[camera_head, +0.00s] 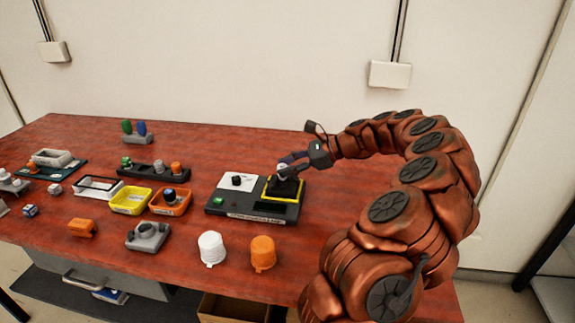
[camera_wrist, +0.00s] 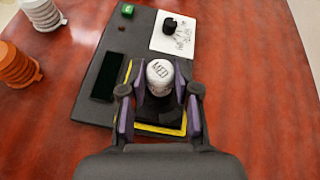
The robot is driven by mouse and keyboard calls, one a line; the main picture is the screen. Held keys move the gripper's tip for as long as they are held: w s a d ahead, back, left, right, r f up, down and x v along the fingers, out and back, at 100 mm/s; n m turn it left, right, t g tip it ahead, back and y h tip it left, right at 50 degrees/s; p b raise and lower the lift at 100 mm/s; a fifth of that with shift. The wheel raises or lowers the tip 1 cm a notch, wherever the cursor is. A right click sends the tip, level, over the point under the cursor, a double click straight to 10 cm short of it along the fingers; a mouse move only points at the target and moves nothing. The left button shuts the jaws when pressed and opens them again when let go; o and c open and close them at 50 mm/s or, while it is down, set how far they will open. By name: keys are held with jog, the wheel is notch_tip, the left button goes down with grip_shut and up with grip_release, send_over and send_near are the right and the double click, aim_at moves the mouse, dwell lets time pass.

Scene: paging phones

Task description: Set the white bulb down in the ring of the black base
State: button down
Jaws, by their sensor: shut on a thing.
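The black base (camera_head: 285,187) sits inside a yellow square outline on a dark panel. It also shows partly in the wrist view (camera_wrist: 157,107), under the bulb. The bulb and fingers hide its ring, so I cannot tell whether the bulb touches it.
The dark panel (camera_head: 217,202) also carries a white plate (camera_head: 240,181) with a black knob and a green button (camera_head: 218,201). A white ribbed cap (camera_head: 212,248) and an orange one (camera_head: 263,252) stand in front. Trays and small parts fill the left. The table behind the panel is clear.

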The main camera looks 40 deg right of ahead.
jog(key=shift+f+p, duration=0.5)
jog(key=shift+f, duration=0.25)
dwell(1.2)
jog(key=c, duration=0.8)
grip_release()
jog(key=shift+o, duration=0.3)
jog(key=o, duration=0.3)
jog(key=shift+r+p, duration=2.1)
jog(key=shift+r, duration=0.85)
